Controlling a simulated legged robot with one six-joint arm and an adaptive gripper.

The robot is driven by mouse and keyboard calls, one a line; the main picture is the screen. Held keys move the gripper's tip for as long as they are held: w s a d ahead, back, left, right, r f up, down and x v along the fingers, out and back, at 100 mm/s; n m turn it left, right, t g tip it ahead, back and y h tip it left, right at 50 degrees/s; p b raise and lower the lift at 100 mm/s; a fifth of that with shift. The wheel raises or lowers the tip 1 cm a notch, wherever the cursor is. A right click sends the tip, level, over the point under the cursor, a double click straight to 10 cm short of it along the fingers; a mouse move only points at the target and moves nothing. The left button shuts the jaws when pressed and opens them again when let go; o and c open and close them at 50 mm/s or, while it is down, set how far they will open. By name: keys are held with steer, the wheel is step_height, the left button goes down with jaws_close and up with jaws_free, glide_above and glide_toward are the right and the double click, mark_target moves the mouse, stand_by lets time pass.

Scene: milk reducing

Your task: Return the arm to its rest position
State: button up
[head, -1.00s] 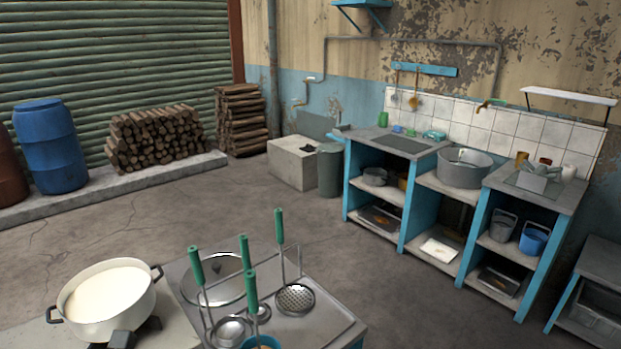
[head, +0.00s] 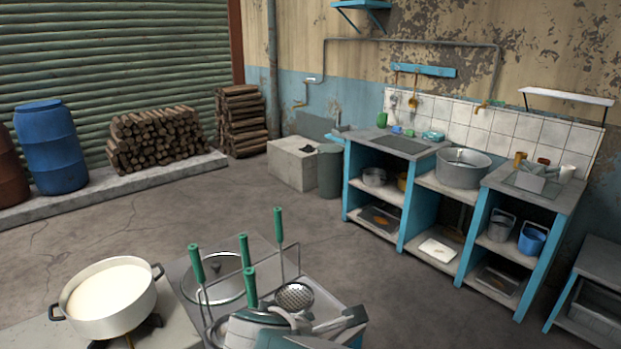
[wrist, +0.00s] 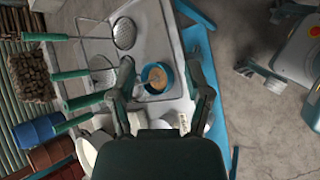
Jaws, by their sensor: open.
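My gripper (wrist: 163,80) is open, with its two dark fingers apart in the wrist view. A blue cup with brown contents (wrist: 157,77) shows between the fingers, below them on the metal table; I see no grip on it. In the head view my gripper and arm (head: 305,325) show at the bottom, over the front of the metal table (head: 180,275), and hide part of it. A white pot of milk (head: 110,297) stands on the stove to the left, clear of the gripper.
Green-handled utensils stand up close to my arm, including a skimmer (head: 294,297); a round lid (head: 213,280) lies behind. A blue-framed counter (head: 409,205) stands at the back right. The floor (head: 300,220) between is open. A blue barrel (head: 50,147) stands far left.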

steer(key=s+d+r+m+g+y, duration=0.1)
steer(key=s+d+m, duration=0.4)
steer(key=m, duration=0.5)
steer(key=s+d+m+g+y, duration=0.1)
steer(key=s+d+m, duration=0.4)
steer(key=d+m, duration=0.5)
steer(key=shift+s+r+m+y, duration=0.15)
steer(key=shift+r+m+y, duration=0.2)
steer(key=shift+m+y, duration=0.45)
